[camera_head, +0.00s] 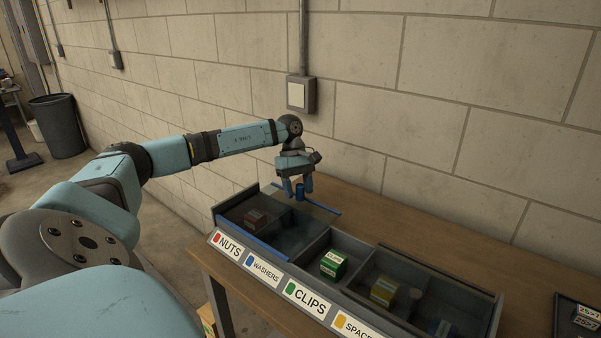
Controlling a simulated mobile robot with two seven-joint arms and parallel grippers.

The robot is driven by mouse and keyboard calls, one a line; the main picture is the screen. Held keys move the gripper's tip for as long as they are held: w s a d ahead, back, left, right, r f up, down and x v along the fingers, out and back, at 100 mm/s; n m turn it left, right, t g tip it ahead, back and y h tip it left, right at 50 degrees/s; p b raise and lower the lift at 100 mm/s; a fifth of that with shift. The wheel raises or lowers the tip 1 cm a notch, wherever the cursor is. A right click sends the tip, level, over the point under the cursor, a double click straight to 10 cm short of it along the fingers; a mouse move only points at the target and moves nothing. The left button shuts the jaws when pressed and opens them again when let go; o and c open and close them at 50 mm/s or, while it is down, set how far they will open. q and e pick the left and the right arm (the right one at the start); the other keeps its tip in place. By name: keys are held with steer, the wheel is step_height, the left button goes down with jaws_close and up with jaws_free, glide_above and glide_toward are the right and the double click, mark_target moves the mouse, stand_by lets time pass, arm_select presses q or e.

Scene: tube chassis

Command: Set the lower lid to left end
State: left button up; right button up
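A long tray (270,276) with labelled compartments stands on a wooden bench. A clear lid with blue edges (243,246) lies over its left part, above the NUTS and WASHERS compartments. A second, dark-edged clear lid (462,287) covers the right part. The frame does not clearly show which lid is lower. A small blue upright knob (300,193) stands near the back edge of the left part. My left gripper (299,187) points down over this knob, its fingers apart with the knob's top between or just below them; contact cannot be made out. My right gripper is out of view.
The CLIPS compartment (312,263) between the lids is uncovered and holds a green box (333,264). Small boxes show under both lids. A block wall with an electrical box (301,95) stands close behind. Another dark tray (579,318) sits at the right.

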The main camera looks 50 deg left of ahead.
arm_select(q)
steer(key=v, duration=1.3)
steer(key=shift+a+r+p, duration=0.2)
steer(key=shift+r+p, duration=0.1)
